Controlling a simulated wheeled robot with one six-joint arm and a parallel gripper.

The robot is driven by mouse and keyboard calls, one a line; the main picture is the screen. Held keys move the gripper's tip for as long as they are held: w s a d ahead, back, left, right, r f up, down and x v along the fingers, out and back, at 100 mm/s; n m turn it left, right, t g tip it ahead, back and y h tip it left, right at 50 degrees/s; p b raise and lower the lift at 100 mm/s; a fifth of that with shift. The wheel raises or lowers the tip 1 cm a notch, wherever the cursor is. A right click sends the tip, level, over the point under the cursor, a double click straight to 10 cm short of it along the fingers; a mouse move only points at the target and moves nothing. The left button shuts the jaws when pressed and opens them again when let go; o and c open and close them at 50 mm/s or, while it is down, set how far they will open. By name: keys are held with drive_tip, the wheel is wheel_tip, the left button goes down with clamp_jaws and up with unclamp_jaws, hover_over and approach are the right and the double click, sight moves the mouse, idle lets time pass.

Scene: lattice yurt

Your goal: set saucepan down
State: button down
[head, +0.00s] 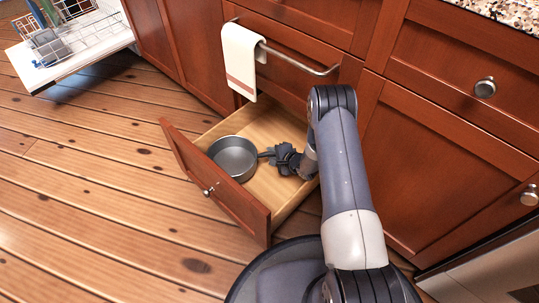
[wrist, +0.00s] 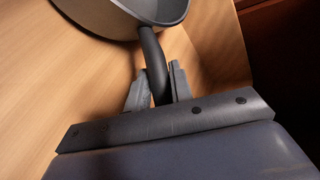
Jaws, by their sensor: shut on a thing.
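The saucepan (head: 234,157) is grey and round, with a dark handle, and is upright inside the open drawer (head: 275,188). It is towards the drawer's front left. Its handle (wrist: 152,58) shows in the wrist view running between the fingers of my gripper (wrist: 157,88). My gripper (head: 272,155) is shut on the handle, inside the drawer's outline. The pan body (wrist: 110,18) shows at the top of the wrist view, partly cut off. I cannot tell for sure whether the pan's base touches the drawer floor.
The drawer's red-brown front panel (head: 218,187) stands out over the plank floor (head: 90,190). A towel (head: 240,62) hangs on a rail (head: 300,61) above the drawer. An open dishwasher rack (head: 75,40) is at the upper left. The floor to the left is clear.

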drive_tip(key=shift+b+x, duration=0.8)
drive_tip(key=shift+x, duration=0.35)
drive_tip(key=c, duration=1.3)
unclamp_jaws()
drive_tip(key=shift+f, duration=0.15)
drive_tip(key=shift+o, duration=0.2)
drive_tip(key=p+v, duration=0.3)
drive_tip(key=v, duration=0.4)
drive_tip(key=shift+s+d+r+p, duration=0.2)
drive_tip(key=shift+s+r+p, duration=0.1)
drive_tip(key=shift+p, duration=0.1)
